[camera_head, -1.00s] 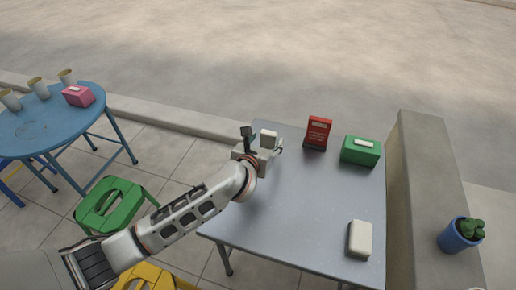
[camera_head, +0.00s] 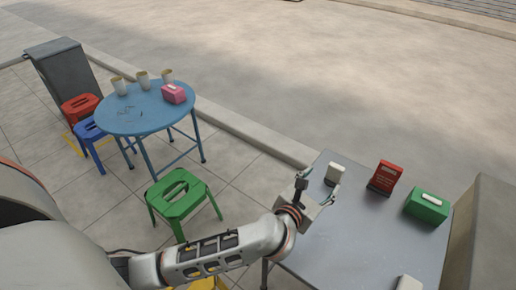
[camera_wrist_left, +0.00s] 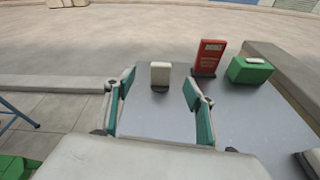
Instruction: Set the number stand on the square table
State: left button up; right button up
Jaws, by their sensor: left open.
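A small white upright block with a dark base (camera_head: 336,174), which looks like the number stand, stands on the grey square table (camera_head: 355,240) near its far left corner. No number on it can be read. My left gripper (camera_head: 319,187) is open and empty just in front of it. In the left wrist view the white stand (camera_wrist_left: 160,74) stands upright beyond the two spread teal fingers, in line with the gap between them. The fingers do not touch it. My right gripper is not in view.
A red sign (camera_head: 385,177) and a green tissue box (camera_head: 428,206) stand right of it. Another white object (camera_head: 409,283) lies at the near edge. A grey ledge borders the right. A green stool (camera_head: 178,197) and blue round table (camera_head: 150,118) are left.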

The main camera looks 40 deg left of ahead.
pick_arm(q)
jog(key=s+d+r+m+t+h, duration=0.2)
jog(key=s+d+r+m+h, duration=0.15)
jog(key=s+m, duration=0.6)
jog(key=s+d+r+m+t+h, duration=0.2)
jog(key=s+r+m+h, duration=0.15)
jog(key=s+m, duration=0.6)
jog(key=s+a+f+m+g+y, duration=0.1)
jog(key=s+f+m+g, duration=0.2)
jog(key=s+f+m, duration=0.2)
jog(key=s+a+f+m+g+y, duration=0.1)
jog(key=s+f+m+g, duration=0.3)
jog(key=s+m, duration=0.6)
jog(key=m, duration=0.3)
jog(key=shift+s+a+f+m, duration=0.3)
jog(key=shift+f+m, duration=0.05)
jog(key=shift+m, duration=0.05)
